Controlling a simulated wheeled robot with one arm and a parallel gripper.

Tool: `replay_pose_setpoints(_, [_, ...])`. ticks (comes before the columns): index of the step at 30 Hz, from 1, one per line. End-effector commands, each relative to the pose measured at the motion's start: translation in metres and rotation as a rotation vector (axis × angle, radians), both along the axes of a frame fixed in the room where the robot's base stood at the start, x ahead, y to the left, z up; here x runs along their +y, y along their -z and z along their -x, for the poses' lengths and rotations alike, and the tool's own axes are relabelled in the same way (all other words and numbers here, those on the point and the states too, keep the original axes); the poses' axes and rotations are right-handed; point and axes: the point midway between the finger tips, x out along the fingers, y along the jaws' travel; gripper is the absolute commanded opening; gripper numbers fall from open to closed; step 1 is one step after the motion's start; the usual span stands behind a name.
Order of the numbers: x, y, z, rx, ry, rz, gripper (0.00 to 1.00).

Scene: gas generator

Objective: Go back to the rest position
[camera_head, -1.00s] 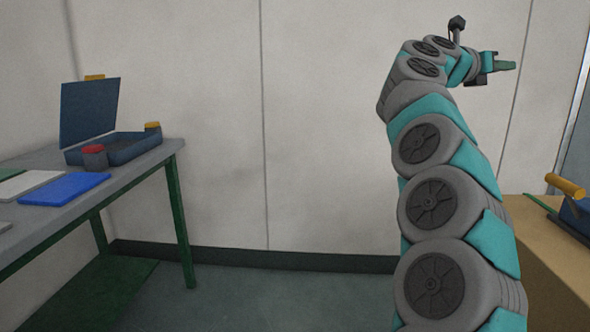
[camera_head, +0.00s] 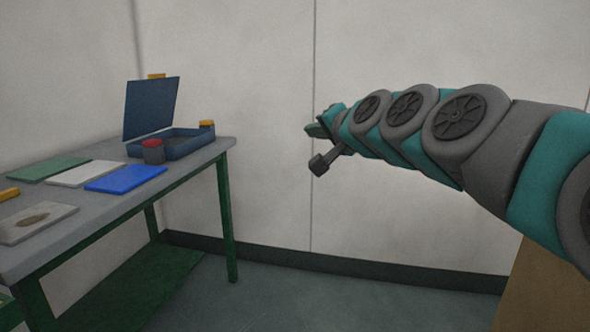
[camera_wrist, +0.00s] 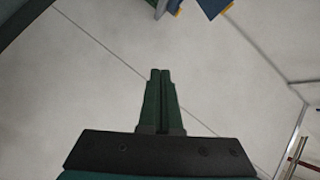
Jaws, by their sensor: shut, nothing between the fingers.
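My gripper (camera_head: 314,131) is at the end of my arm, which stretches in from the right edge of the head view. It is in the air in front of the pale wall, to the right of the table and apart from it. In the wrist view my gripper (camera_wrist: 160,75) shows its two green fingers together with nothing between them. The fingers point toward the pale wall panels.
A grey table (camera_head: 90,228) with green legs stands at left. On it are an open blue case (camera_head: 185,146), a red-topped container (camera_head: 153,151), a blue plate (camera_head: 126,178) and other flat plates. A tan box (camera_head: 545,290) is at lower right. Floor between is clear.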

Motion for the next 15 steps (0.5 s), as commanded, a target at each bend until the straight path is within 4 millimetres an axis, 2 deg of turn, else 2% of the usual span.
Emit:
replay_pose_setpoints(1, [0.006,0.03,0.016,0.058,-0.037,0.072,0.0])
replay_pose_setpoints(3, [0.012,0.072,0.039,0.143,-0.092,0.176,0.0])
replay_pose_setpoints(7, [0.011,0.147,0.089,0.302,-0.189,0.35,0.0])
replay_pose_setpoints(11, [-0.003,0.215,0.146,0.47,-0.277,0.504,0.0])
replay_pose_setpoints(12, [-0.01,0.235,0.166,0.526,-0.305,0.548,0.0])
replay_pose_setpoints(14, [-0.021,0.261,0.194,0.605,-0.344,0.607,0.0])
replay_pose_setpoints(15, [-0.029,0.278,0.216,0.666,-0.371,0.644,0.0])
